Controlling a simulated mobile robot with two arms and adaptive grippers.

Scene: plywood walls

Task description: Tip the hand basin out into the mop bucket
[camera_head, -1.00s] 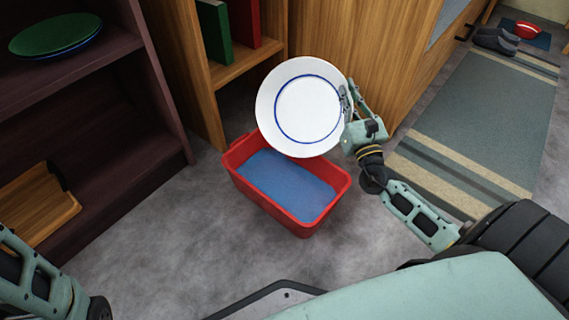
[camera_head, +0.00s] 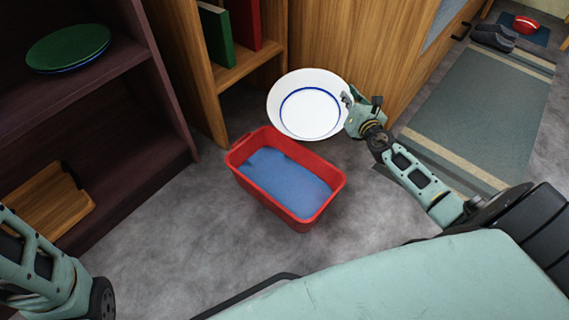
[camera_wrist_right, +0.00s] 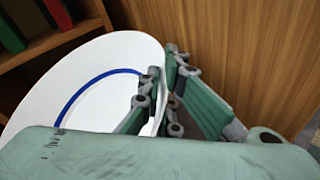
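The hand basin (camera_head: 309,112) is white and round with a blue ring inside; no liquid shows in it. My right gripper (camera_head: 348,98) is shut on the basin's right rim, and the wrist view shows its fingers (camera_wrist_right: 163,88) on both sides of the rim. The basin is held in the air behind the mop bucket, its inside partly facing the head camera. The mop bucket (camera_head: 240,162) is a red rectangular tub on the floor with blue liquid (camera_head: 285,180) in it. My left arm shows at the lower left, but its gripper is out of view.
A dark shelf (camera_head: 160,110) with a green plate (camera_head: 68,47) and a wooden tray (camera_head: 55,205) stands at left. A wooden bookcase with a green book (camera_head: 217,38) is behind the bucket. A striped rug (camera_head: 480,110) and a red bowl (camera_head: 526,25) lie right.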

